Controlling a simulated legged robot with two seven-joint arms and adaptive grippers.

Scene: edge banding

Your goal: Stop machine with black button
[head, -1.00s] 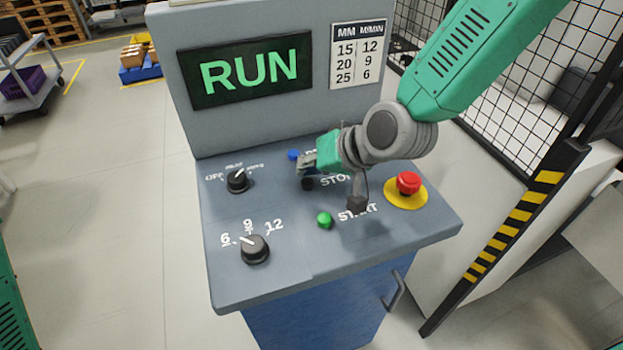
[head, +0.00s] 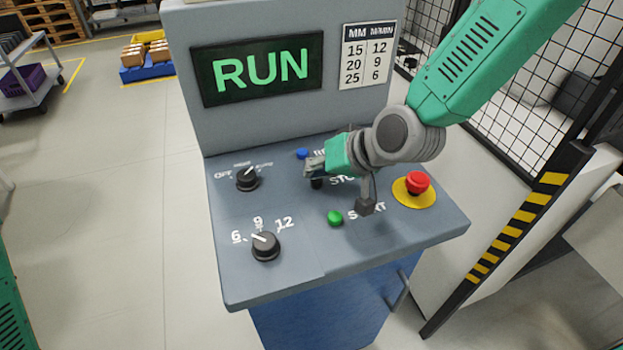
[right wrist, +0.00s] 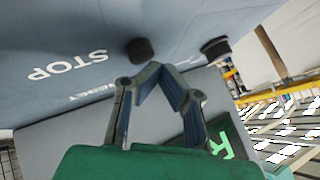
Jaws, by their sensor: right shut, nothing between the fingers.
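The black stop button (head: 317,183) stands on the grey control panel (head: 300,245), beside the label STOP. In the right wrist view the black button (right wrist: 140,50) sits just beyond my fingertips. My right gripper (head: 312,167) is shut and empty, with its tips right at the black button. I cannot tell whether they touch it. In the right wrist view the gripper's fingers (right wrist: 157,75) meet at the tips. The screen (head: 258,68) reads RUN in green. My left gripper is not in view.
Near my right gripper are a blue button (head: 302,153), a green start button (head: 335,218) and a red emergency button (head: 417,182) on a yellow ring. Two black knobs, an upper one (head: 247,179) and a lower one (head: 265,246), sit at the left. A mesh fence (head: 545,85) stands at the right.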

